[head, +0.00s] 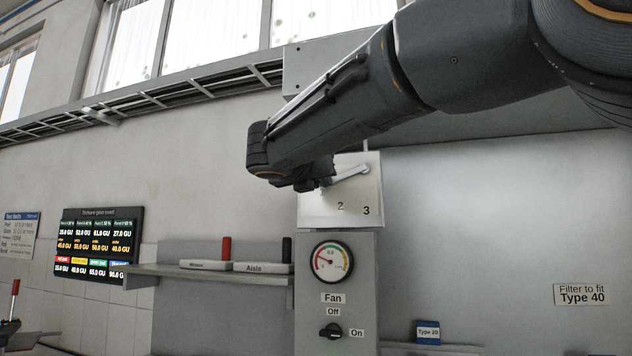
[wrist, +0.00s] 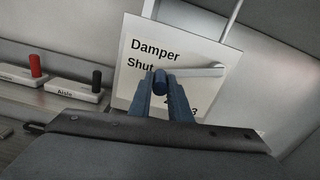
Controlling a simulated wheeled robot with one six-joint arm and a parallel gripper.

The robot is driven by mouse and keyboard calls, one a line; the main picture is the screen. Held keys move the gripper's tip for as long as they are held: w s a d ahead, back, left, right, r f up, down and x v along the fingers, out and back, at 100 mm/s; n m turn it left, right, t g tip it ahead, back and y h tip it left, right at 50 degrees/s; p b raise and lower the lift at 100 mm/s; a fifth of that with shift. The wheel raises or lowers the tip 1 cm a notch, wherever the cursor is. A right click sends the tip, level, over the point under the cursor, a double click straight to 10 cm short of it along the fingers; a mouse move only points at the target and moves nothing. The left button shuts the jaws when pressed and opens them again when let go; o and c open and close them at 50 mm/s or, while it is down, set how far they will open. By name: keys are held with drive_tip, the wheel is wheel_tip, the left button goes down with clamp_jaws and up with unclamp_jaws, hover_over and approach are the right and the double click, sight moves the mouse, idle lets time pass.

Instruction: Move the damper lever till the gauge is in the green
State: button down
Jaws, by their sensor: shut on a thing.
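The damper lever is a pale bar (head: 350,175) on a white plate (head: 313,213) marked "2" and "3". In the wrist view the plate (wrist: 128,88) reads "Damper" and "Shut", and the lever bar (wrist: 205,71) runs right from a blue knob (wrist: 160,82). My gripper (wrist: 163,92) is shut on this knob, near "Shut"; it also shows in the head view (head: 322,182), where it hides the knob. The round gauge (head: 331,262) is below the plate. Its red needle appears to point left; the exact reading is too small to tell.
Below the gauge is a fan switch (head: 330,331), turned towards "On". A shelf (head: 205,272) at left holds "Window" and "Aisle" boxes with red and black handles. A lit display (head: 101,243) hangs further left. A blue "Type 20" box (head: 428,332) stands at lower right.

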drive_tip(key=shift+s+d+f+n+p, duration=0.15)
drive_tip(key=shift+d+f+n+p, duration=0.2)
drive_tip(key=shift+f+n+p, duration=0.45)
drive_tip(key=shift+s+d+f+n+p, duration=0.15)
drive_tip(key=shift+d+f+n+p, duration=0.2)
drive_tip(key=shift+f+n+p, duration=0.45)
drive_tip(key=shift+r+b, duration=0.1)
drive_tip(key=shift+b, duration=0.25)
drive_tip(key=c, duration=1.6)
unclamp_jaws()
drive_tip(key=shift+c, duration=0.2)
drive_tip(key=b+v, duration=0.2)
drive_tip(key=v, duration=0.5)
drive_tip(key=shift+s+a, duration=0.15)
drive_tip(key=shift+s, duration=0.2)
